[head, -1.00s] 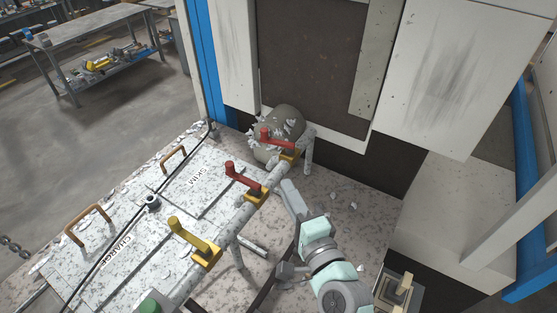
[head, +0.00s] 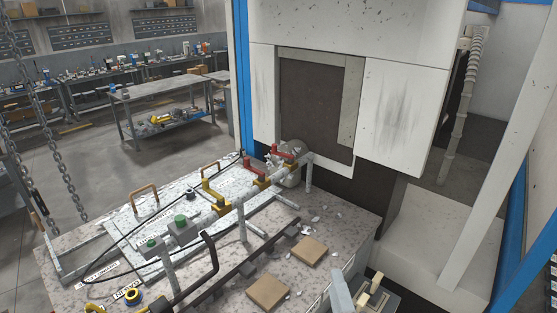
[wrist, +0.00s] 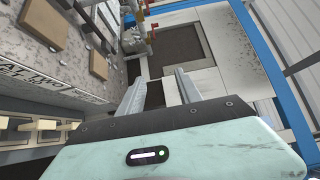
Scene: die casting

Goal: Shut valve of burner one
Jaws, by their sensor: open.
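A grey pipe along the furnace top carries lever valves. Two have red handles, the far one (head: 283,150) and a nearer one (head: 254,165); a third has a yellow handle (head: 215,196). Which belongs to burner one cannot be read. Part of the valve row shows small at the top of the wrist view. My gripper (wrist: 160,78) is open and empty in the wrist view, its two fingers apart, touching no valve. In the head view only a pale piece at the bottom edge may be a finger.
Green knobs (head: 181,220) sit on grey boxes nearer along the pipe. A bent black handle (head: 210,250) rises beside it. Two tan blocks (head: 268,292) lie on the speckled top. A white machine housing (head: 405,115) stands behind; a chain (head: 45,130) hangs left.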

